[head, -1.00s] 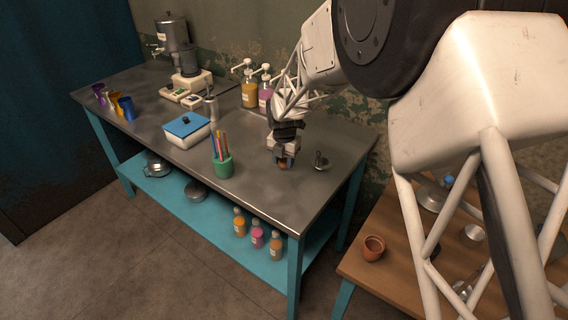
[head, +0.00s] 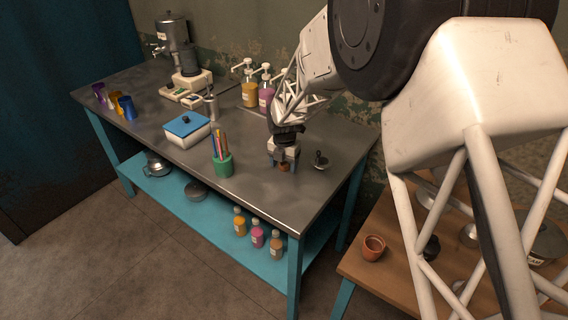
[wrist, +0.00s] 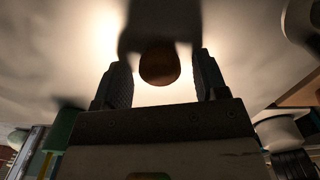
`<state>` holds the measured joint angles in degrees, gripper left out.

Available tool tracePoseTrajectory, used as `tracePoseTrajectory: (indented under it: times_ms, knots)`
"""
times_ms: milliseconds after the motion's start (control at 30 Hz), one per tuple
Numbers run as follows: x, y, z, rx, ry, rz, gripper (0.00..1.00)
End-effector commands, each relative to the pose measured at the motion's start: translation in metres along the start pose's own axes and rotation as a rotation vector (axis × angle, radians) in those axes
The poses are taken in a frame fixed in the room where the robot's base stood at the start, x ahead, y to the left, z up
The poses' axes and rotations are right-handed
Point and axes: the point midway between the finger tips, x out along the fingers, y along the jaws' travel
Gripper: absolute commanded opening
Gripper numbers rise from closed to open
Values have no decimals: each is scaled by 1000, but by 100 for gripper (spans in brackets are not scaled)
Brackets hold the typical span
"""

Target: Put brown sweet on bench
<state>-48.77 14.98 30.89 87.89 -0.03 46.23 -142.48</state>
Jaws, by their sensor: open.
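The brown sweet (wrist: 159,66) is a round orange-brown piece. In the wrist view it lies between the two fingers of my gripper (wrist: 159,82), with a bright gap on each side. My gripper is open, and in the head view it is low over the bench (head: 225,196) near its right end. The sweet (head: 284,167) shows there as a small brown patch between the fingertips, at the bench top. The bench has a grey metal top and blue legs. Shadow blurs the contact under the sweet.
A small metal dish (head: 320,162) stands just right of my gripper. A green pencil cup (head: 223,166) stands to the left, with a blue-lidded box (head: 186,128) beyond. Pump bottles (head: 250,92) stand behind. A wooden table (head: 362,285) with a clay pot (head: 373,247) is at right.

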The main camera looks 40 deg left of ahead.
Motion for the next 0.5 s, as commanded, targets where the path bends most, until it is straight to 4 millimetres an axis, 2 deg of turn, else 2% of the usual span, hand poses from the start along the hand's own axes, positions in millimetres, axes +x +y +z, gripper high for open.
tracePoseTrajectory:
  times_ms: [267,500]
  knots:
    - [-4,0,0,0,0,0,66]
    - [-26,0,0,0,-1,1,66]
